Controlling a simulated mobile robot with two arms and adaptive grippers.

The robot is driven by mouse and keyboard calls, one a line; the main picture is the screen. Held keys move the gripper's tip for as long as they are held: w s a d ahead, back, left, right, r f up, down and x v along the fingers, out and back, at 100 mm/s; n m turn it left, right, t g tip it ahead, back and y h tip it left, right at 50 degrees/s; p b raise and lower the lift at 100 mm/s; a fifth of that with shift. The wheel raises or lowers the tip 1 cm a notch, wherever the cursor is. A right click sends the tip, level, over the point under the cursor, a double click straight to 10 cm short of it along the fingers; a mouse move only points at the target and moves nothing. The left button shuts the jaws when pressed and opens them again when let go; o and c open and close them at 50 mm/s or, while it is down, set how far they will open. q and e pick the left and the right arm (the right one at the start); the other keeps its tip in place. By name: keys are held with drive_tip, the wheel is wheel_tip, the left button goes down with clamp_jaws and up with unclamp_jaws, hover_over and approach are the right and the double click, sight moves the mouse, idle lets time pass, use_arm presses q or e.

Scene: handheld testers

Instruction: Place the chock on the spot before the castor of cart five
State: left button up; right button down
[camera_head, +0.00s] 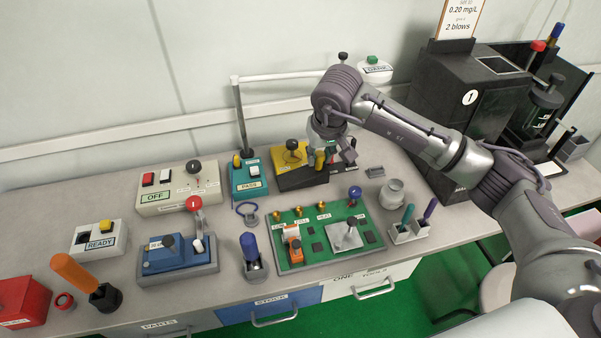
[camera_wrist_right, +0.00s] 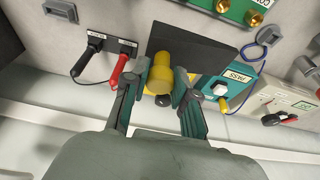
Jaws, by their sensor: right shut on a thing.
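My right gripper (camera_head: 333,158) is over the back of the bench, beside a yellow box with a black base (camera_head: 297,176). In the right wrist view its two fingers (camera_wrist_right: 160,82) are shut on a yellow cylindrical piece (camera_wrist_right: 163,62). The same piece shows partly in the head view (camera_head: 319,158). A black panel (camera_wrist_right: 205,56) lies just beyond it; I cannot tell whether they touch. My left gripper is not in view. I see no cart, castor or recognisable chock in either view.
A green board (camera_head: 325,240) with brass posts lies at the bench front. A teal box (camera_head: 249,180) stands left of the yellow box. A black machine (camera_head: 470,95) stands right. Black (camera_wrist_right: 88,58) and red (camera_wrist_right: 118,72) plugs are near the gripper. A white rail (camera_head: 290,76) runs behind.

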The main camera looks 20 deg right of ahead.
sight(304, 174)
drive_tip(key=a+f, duration=0.2)
drive_tip(key=a, duration=0.1)
drive_tip(key=shift+w+a, duration=0.2)
drive_tip(key=shift+a, duration=0.05)
drive_tip(key=shift+a+f, duration=0.1)
drive_tip(key=shift+f, duration=0.15)
drive_tip(key=f, duration=0.2)
drive_tip(key=f+p, duration=0.1)
drive_tip(key=shift+s+d+f, duration=0.2)
drive_tip(key=shift+s+f, duration=0.1)
drive_tip(key=shift+f, duration=0.05)
drive_tip(key=shift+a+f, duration=0.1)
drive_tip(key=shift+a, duration=0.05)
drive_tip(key=c, duration=1.1)
unclamp_jaws()
drive_tip(key=shift+a+f, duration=0.1)
drive_tip(key=shift+o, duration=0.9)
drive_tip(key=shift+w+a, duration=0.2)
drive_tip(key=shift+w, duration=0.15)
drive_tip(key=shift+s+d+r, duration=0.1)
drive_tip(key=shift+d+r, duration=0.15)
drive_tip(key=shift+r, duration=0.05)
